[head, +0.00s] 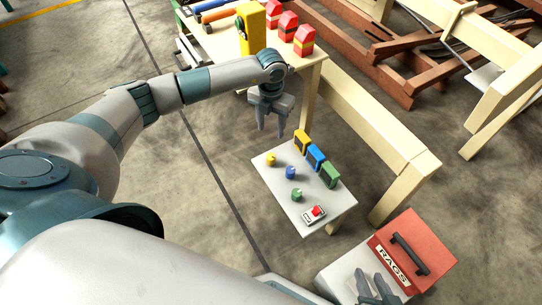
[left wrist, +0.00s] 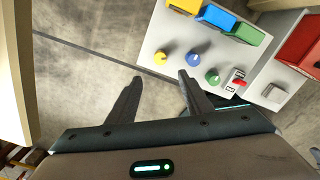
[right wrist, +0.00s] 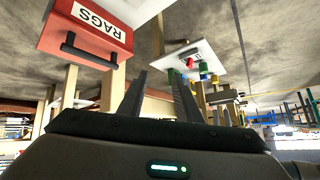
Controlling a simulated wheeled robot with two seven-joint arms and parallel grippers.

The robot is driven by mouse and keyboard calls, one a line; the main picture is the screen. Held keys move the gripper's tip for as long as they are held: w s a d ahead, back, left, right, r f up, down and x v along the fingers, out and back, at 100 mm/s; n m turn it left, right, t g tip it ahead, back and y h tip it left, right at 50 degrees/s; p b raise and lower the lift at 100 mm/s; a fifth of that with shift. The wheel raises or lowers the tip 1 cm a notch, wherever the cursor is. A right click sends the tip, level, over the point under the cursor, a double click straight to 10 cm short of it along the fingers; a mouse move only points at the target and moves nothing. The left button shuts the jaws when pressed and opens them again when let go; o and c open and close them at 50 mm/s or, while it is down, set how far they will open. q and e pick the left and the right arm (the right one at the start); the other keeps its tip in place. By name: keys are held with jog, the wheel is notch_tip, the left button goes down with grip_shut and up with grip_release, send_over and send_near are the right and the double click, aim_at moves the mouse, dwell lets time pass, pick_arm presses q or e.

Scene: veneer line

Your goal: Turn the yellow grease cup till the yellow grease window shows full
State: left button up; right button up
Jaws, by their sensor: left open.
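The yellow grease cup (head: 271,160) is a small knob on the white panel table (head: 285,205), at its left corner; it also shows in the left wrist view (left wrist: 161,58). The yellow grease window (head: 302,141) is a yellow-framed box behind it; its reading is too small to tell. My left gripper (head: 271,125) is open and empty, above and behind the panel, apart from the cup. My right gripper (head: 372,292) is near the bottom, beside the rags box; its fingers stand apart with nothing between them in the right wrist view (right wrist: 158,85).
Blue (head: 290,173) and green (head: 297,195) cups stand in a row with blue (head: 316,156) and green (head: 330,174) windows. A red switch (head: 315,213) is at the panel's front. A red rags box (head: 413,250) stands to the right. A wooden bench (head: 313,72) is behind.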

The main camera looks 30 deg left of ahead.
aim_at(271, 156)
pick_arm(q)
notch_tip(271, 156, down, 15)
jog(key=b, duration=0.2)
jog(key=shift+f+b, duration=0.2)
jog(key=shift+b, duration=0.1)
jog(key=shift+f, duration=0.85)
pick_arm(e)
jog(key=w+a+r+t+y, duration=0.2)
jog(key=w+r+t, duration=0.3)
jog(key=r, duration=0.3)
jog(key=shift+w+a+r+t, duration=0.15)
jog(key=shift+a+t, duration=0.35)
jog(key=shift+a, duration=0.25)
pick_arm(q)
jog(key=c, duration=1.1)
